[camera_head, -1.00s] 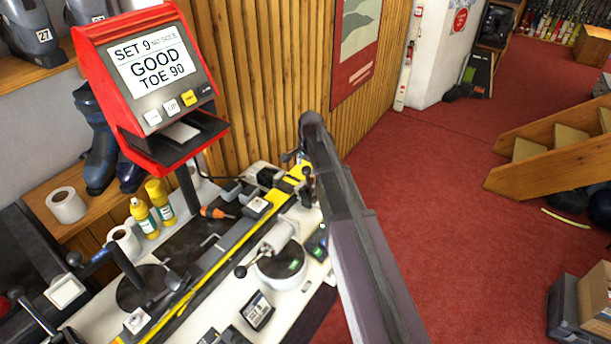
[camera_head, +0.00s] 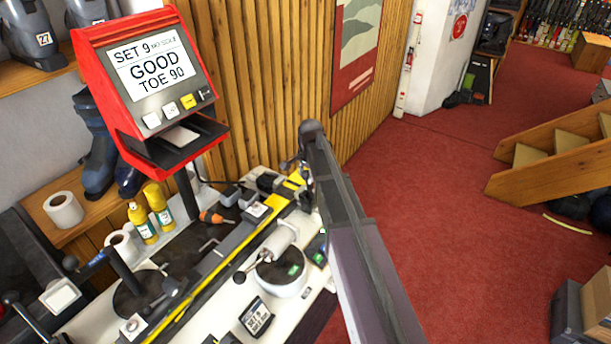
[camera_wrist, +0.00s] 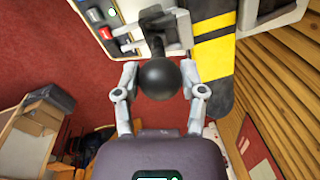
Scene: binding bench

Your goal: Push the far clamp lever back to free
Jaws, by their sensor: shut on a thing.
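In the wrist view the far clamp lever (camera_wrist: 156,44) is a dark stem ending in a black ball knob (camera_wrist: 165,79). My gripper (camera_wrist: 160,73) has one finger on each side of the knob and is shut on it. The lever rises from a grey clamp (camera_wrist: 178,30) beside the black-and-yellow ski end (camera_wrist: 214,60). In the head view my gripper (camera_head: 293,163) is at the far end of the bench, mostly hidden behind my arm. The far lever cannot be made out clearly there.
The long ski (camera_head: 215,255) lies along the white bench (camera_head: 222,318). A round white base with a black-knobbed lever (camera_head: 282,278) stands near the middle. Open red floor (camera_head: 430,210) lies to the right.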

